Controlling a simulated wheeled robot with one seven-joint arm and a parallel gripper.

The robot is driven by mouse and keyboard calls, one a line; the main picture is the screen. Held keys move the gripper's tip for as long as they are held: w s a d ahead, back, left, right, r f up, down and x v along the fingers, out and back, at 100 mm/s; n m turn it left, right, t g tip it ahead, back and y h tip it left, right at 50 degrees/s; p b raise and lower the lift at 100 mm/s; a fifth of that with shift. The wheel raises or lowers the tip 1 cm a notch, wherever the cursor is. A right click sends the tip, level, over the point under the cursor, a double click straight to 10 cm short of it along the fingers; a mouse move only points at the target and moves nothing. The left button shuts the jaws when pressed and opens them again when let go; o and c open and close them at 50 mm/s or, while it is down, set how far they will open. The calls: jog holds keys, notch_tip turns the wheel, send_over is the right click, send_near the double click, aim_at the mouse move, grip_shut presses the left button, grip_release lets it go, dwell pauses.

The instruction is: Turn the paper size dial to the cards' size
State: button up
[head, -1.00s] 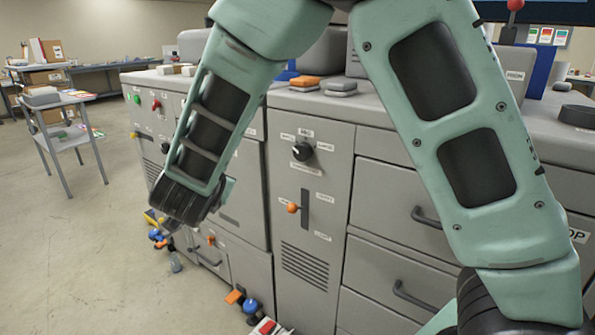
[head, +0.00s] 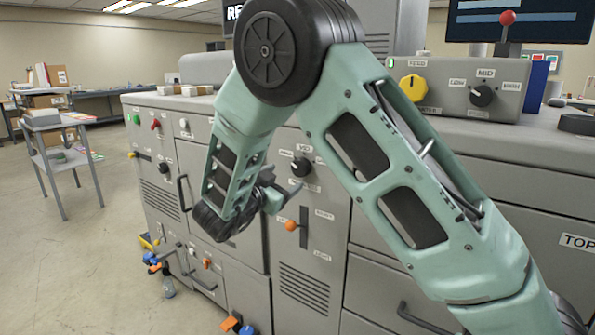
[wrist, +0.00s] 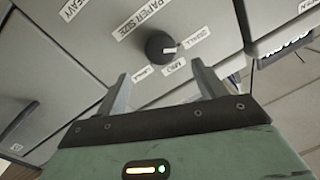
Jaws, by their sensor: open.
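The paper size dial (head: 301,166) is a round black knob on the grey machine's front, with small labels around it. I cannot tell which things are the cards.
Below the dial is a slider with an orange knob (head: 291,226). A console on top carries a yellow knob (head: 413,88) and another black dial (head: 483,96). Drawer handles (head: 426,318) stick out at the lower right. A grey cart (head: 62,160) stands left on open floor.

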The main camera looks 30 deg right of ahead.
aim_at(299, 168)
jog(key=x, duration=0.8)
jog(key=c, duration=1)
